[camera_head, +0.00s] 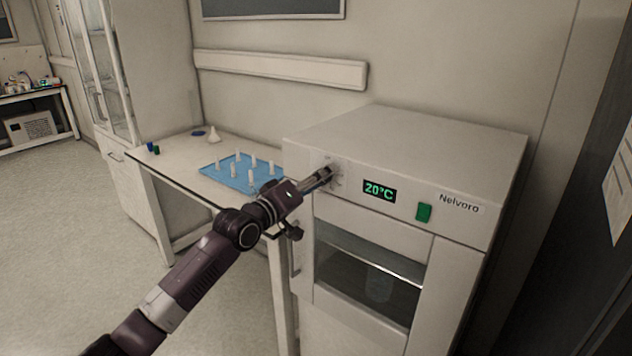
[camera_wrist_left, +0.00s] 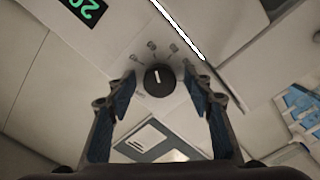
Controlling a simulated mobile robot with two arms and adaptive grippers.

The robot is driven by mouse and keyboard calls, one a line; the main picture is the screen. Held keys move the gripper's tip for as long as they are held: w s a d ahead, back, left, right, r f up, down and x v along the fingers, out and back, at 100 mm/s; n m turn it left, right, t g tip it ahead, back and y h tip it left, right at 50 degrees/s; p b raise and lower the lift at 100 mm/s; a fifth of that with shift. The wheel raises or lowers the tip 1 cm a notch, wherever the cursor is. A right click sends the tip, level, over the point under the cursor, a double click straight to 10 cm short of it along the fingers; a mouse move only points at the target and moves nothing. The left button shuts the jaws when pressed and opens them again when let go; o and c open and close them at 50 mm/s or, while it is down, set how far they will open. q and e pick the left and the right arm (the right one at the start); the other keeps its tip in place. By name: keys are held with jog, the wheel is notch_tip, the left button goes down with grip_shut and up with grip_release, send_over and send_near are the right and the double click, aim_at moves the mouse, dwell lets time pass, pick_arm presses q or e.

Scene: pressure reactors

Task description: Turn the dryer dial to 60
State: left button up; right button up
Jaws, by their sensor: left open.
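The dryer (camera_head: 425,160) is a white box-shaped unit on the right in the head view, with a green display (camera_head: 379,191) reading 20°C. Its dial is mostly hidden behind my gripper in the head view. In the left wrist view the dial (camera_wrist_left: 159,80) is a round black knob with a white pointer line and printed marks around it. The marks are too small to read. My left gripper (camera_head: 328,173) is at the dryer's front panel. In the left wrist view its two open fingers (camera_wrist_left: 160,95) stand on either side of the dial, with gaps visible. My right gripper is not in view.
A green switch (camera_head: 424,212) sits right of the display. Below is the dryer's glass window (camera_head: 365,275). The floor (camera_head: 60,240) at left is clear.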

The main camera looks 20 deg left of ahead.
pick_arm(q)
jog(key=v, duration=1.2)
